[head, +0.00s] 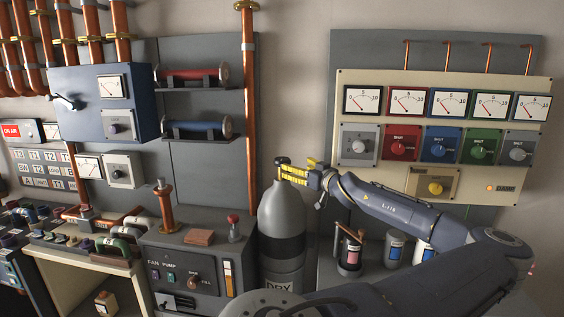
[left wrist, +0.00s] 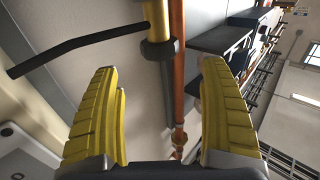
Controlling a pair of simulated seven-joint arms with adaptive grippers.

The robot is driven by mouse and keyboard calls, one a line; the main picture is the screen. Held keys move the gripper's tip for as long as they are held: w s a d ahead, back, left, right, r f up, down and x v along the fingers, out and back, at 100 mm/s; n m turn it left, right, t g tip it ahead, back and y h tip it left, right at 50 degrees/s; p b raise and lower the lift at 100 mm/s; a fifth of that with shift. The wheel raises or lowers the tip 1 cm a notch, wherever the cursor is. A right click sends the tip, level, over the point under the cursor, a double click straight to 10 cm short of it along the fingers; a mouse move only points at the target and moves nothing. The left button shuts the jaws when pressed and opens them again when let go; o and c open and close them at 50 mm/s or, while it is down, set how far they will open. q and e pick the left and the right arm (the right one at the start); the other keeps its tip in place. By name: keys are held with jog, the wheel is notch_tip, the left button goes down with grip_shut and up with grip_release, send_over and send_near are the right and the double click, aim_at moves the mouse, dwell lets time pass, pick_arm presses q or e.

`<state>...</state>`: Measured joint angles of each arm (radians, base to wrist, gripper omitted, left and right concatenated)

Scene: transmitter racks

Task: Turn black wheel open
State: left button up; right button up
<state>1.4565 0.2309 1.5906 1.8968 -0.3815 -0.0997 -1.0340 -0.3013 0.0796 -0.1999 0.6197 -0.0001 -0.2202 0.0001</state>
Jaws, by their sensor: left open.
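A grey gas cylinder (head: 282,213) with a dark band stands upright near the middle of the head view. A small black wheel (head: 282,160) sits at its top, partly beside my gripper. My left gripper (head: 293,173) is at the cylinder's top, with its yellow fingers pointing left just under the wheel. In the left wrist view the left gripper (left wrist: 158,72) has its two fingers wide apart. A dark round piece, apparently the wheel (left wrist: 160,50), shows on a brass stem between and above the fingertips. I cannot tell whether they touch it. My right gripper is not in view.
A copper pipe (head: 249,110) runs down the wall behind the cylinder. A gauge panel (head: 440,90) with coloured knobs is at right. Small canisters (head: 394,249) stand below my arm. A control box (head: 190,265) is left of the cylinder.

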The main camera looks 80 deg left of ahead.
aim_at(282, 159)
pick_arm(q)
jog(key=x, duration=0.9)
jog(key=shift+s+a, duration=0.15)
jog(key=shift+a, duration=0.1)
jog(key=shift+c, duration=0.3)
jog(key=c, duration=1.1)
jog(key=shift+n+g+h, duration=0.3)
jog(key=shift+n+g, duration=0.2)
jog(key=shift+n+g+h, duration=2.2)
jog(key=shift+g+h, duration=0.2)
jog(key=shift+g, duration=0.3)
jog(key=shift+c, duration=0.3)
jog(key=shift+n+g+h, duration=0.3)
jog(key=shift+n+h, duration=0.1)
jog(key=shift+h, duration=0.1)
jog(key=o, duration=1.2)
